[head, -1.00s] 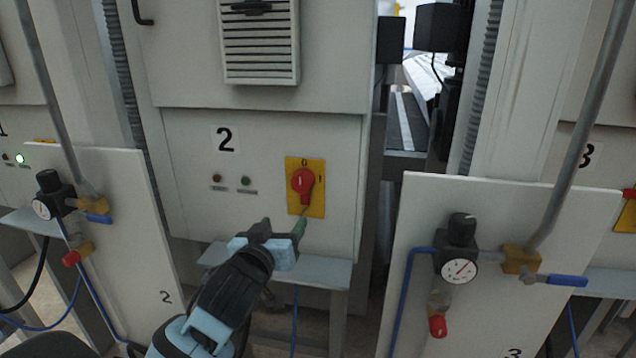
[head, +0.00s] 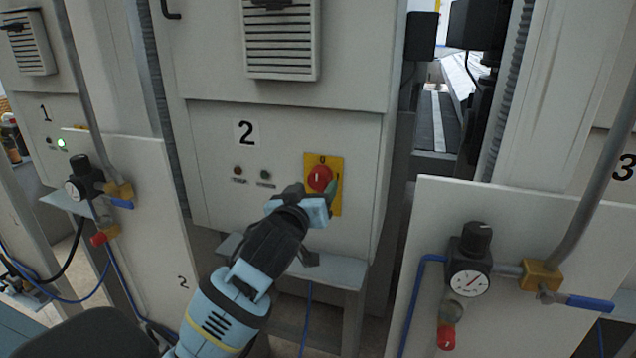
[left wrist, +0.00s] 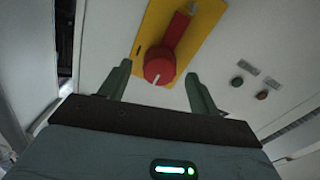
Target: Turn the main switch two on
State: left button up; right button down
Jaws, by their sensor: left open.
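The main switch two is a red rotary knob (head: 319,178) on a yellow plate (head: 337,205), on the white cabinet marked 2. In the left wrist view the knob (left wrist: 160,66) with its white mark shows just beyond and between my fingertips. My left gripper (head: 322,192) is open at the lower part of the plate. In the left wrist view its two green fingers (left wrist: 157,82) stand on either side of the knob; I cannot tell whether they touch it. In the head view the gripper hides part of the plate. My right gripper is not in view.
Two small unlit lamps (head: 251,174) sit left of the switch. A grey shelf (head: 340,270) juts out below. Panels with gauges (head: 468,278), pipes and blue-handled valves stand on both sides. A green lamp (head: 62,144) glows on cabinet 1.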

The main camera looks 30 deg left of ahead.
aim_at(317, 184)
pick_arm(q)
jog(key=shift+x, duration=1.8)
jog(key=c, duration=1)
